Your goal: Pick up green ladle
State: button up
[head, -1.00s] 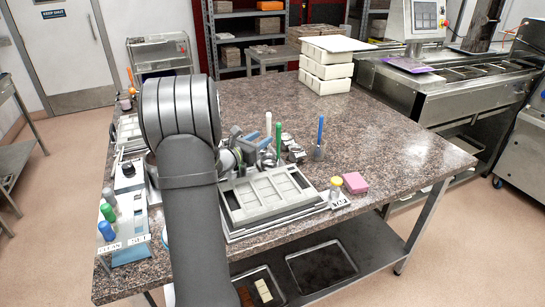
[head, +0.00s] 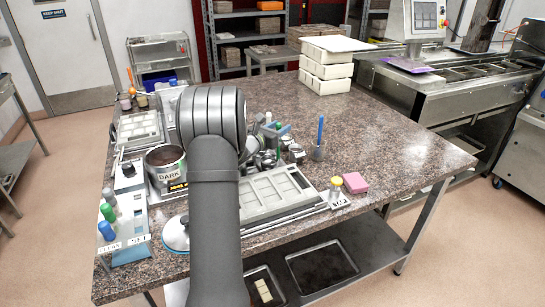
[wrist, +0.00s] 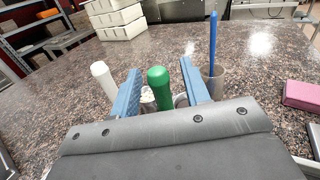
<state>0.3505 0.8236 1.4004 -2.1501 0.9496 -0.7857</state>
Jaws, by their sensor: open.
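The green ladle's upright handle (wrist: 159,88) shows in the wrist view between the two blue fingers of my gripper (wrist: 160,88). The fingers are apart, one on each side of the handle, and my gripper's dark body hides the handle's lower part. In the head view only a small bit of the green handle (head: 279,125) shows by my gripper (head: 273,130). The ladle's bowl cannot be made out.
A white handle (wrist: 103,80) stands just left of the fingers. A blue handle (wrist: 213,45) stands in a grey holder (head: 318,152) close on the right. A mould tray (head: 255,196), a pot marked DARK (head: 168,177) and a pink block (head: 355,182) are nearby. The table's right side is clear.

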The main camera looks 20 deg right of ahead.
grip_shut()
jog(key=shift+r, duration=0.15)
